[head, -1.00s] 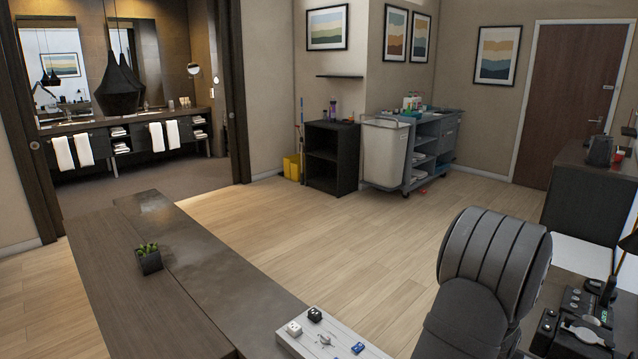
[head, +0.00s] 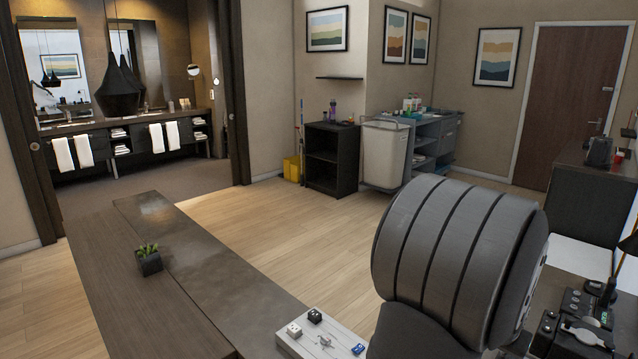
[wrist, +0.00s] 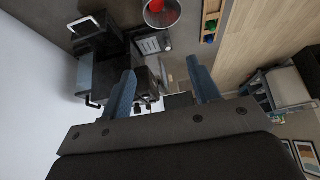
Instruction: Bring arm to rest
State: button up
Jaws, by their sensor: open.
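My gripper (wrist: 163,82) shows in the wrist view with its two blue fingers well apart. It is open, and nothing is held between the fingers. In the head view only my grey ribbed arm link shows large at the lower right, and my gripper itself is not visible there. The wrist view is turned over, with a white surface at the left and wood floor at the upper right.
A dark counter (head: 191,262) with a small potted plant (head: 148,260) runs along the lower left. A cart (head: 385,152) stands behind my arm. A red-filled bin (wrist: 161,12) shows in the wrist view.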

jog(key=x, duration=1.7)
jog(key=shift+w+d, duration=0.15)
notch_tip(320, 180, up, 5)
jog(key=w+a+f+n, duration=0.2)
jog(key=a, duration=0.8)
jog(key=w+a+f+n+t+y, duration=0.1)
jog(key=w+a+f+n, duration=0.1)
jog(key=a, duration=0.7)
jog(key=w+a+f+n+y, duration=0.1)
jog(key=w+a+f, duration=0.1)
jog(key=a, duration=0.8)
jog(key=shift+w+a+n+t, duration=0.15)
jog(key=shift+w+n, duration=0.05)
jog(key=shift+w, duration=0.15)
jog(key=shift+w+a+n+t, duration=0.15)
jog(key=shift+w+a+n, duration=0.05)
jog(key=shift+w, duration=0.15)
jog(key=a, duration=0.3)
jog(key=s+a+f+n+y, duration=0.1)
jog(key=a, duration=0.2)
jog(key=a+n, duration=0.1)
jog(key=a, duration=0.2)
jog(key=shift+s+a+f, duration=0.25)
jog(key=shift+s+a, duration=0.05)
jog(key=shift+a, duration=0.05)
jog(key=shift+s+a+f+y, duration=0.15)
jog(key=shift+a+y, duration=0.15)
jog(key=shift+a, duration=0.2)
